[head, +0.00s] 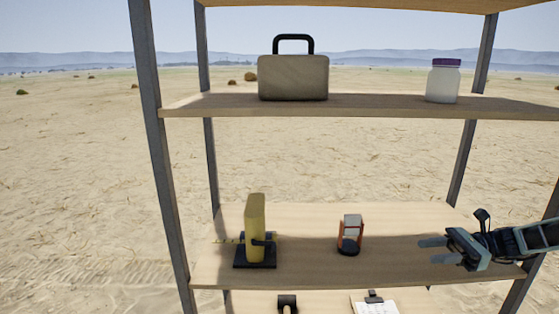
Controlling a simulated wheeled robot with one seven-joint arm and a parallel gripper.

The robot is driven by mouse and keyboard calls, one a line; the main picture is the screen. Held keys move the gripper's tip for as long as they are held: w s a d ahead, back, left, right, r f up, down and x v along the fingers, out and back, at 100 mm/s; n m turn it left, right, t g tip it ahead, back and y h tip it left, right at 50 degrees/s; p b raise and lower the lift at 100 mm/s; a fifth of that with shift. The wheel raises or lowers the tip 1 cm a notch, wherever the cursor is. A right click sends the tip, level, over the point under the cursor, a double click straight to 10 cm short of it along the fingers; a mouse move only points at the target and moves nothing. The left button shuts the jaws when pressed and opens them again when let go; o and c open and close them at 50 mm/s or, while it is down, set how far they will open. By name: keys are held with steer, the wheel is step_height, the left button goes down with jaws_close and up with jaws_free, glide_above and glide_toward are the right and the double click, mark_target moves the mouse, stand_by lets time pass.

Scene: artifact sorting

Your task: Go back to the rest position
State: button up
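My gripper (437,250) reaches in from the right edge of the head view, over the right part of the middle shelf board (310,272). Its two fingers point left and are spread apart, with nothing visible between them. A small orange-framed item with a clear middle and dark base (350,234) stands on that board, left of the fingers and apart from them. A yellow upright object on a black base (256,230) stands further left on the same board.
The upper board (390,105) holds a tan case with a black handle (293,77) and a white jar with a purple lid (443,82). A clipboard (375,304) and a dark-headed item (287,303) show below. Metal posts (160,150) frame the shelf; open sand lies beyond.

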steer(key=s+a+r+n+g+h, duration=0.25)
steer(key=s+a+n+h, duration=0.3)
steer(key=a, duration=0.45)
steer(key=s+a+r+n+g+h, duration=0.1)
steer(key=s+a+n+g+h, duration=0.35)
steer(key=a, duration=0.55)
steer(key=s+a+r+n+t+h, duration=0.1)
steer(key=s+n+t+h, duration=0.1)
steer(key=s+n, duration=0.3)
steer(key=s+a+r+n+t+h+b, duration=0.1)
steer(key=s+n+t+h, duration=0.1)
steer(key=s+n, duration=0.3)
steer(key=s+a+r+n+t+h, duration=0.1)
steer(key=s+n, duration=0.4)
steer(key=s, duration=0.6)
steer(key=shift+a+r+t+h, duration=0.15)
steer(key=shift+r+t+h, duration=0.3)
steer(key=shift+t+h, duration=0.7)
steer(key=shift+s, duration=0.1)
